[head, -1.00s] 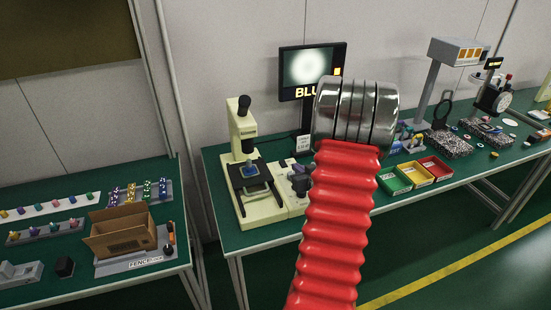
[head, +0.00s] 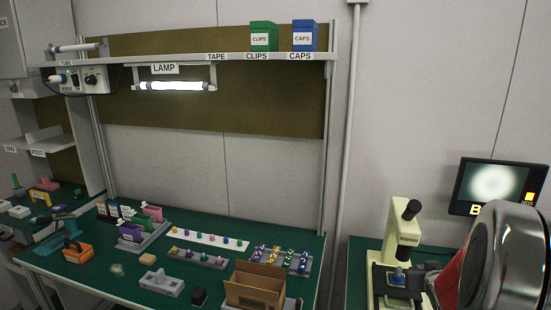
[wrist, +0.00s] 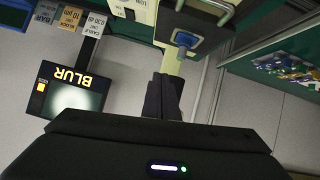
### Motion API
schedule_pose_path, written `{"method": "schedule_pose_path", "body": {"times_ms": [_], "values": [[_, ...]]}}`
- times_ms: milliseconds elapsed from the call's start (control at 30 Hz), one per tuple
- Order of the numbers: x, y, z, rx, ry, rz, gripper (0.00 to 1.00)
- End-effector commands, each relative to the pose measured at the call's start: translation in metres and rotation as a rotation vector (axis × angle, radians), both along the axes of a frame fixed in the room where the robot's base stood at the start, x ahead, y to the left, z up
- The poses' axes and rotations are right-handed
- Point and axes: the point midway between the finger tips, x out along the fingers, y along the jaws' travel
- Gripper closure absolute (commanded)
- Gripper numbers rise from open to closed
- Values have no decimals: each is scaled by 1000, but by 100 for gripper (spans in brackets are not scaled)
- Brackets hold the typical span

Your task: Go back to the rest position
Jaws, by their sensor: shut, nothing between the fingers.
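My gripper (wrist: 163,97) shows in the wrist view as dark fingers, shut with nothing between them. In that view it points toward the cream microscope (wrist: 172,62), and I cannot tell the gap between them. In the head view the metal joint of my arm fills the lower right corner, with a bit of its red sleeve beside it. The microscope (head: 403,232) stands on the right-hand green bench, just left of my arm. A monitor reading BLUR (wrist: 75,100) is at the left of the wrist view, upside down.
In the head view the monitor (head: 497,185) is behind my arm.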

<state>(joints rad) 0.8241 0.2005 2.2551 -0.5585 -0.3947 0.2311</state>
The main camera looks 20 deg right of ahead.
Motion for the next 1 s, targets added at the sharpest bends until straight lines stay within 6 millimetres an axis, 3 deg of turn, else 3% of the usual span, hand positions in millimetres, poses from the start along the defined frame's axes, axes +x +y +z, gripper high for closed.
{"method": "schedule_pose_path", "body": {"times_ms": [200, 467, 767, 1000], "values": [[8, 60, 34, 5, 66, 22, 100], [0, 134, 63, 36, 144, 56, 100], [-29, 224, 85, 95, 234, 127, 100], [-68, 295, 95, 153, 311, 210, 100]]}}
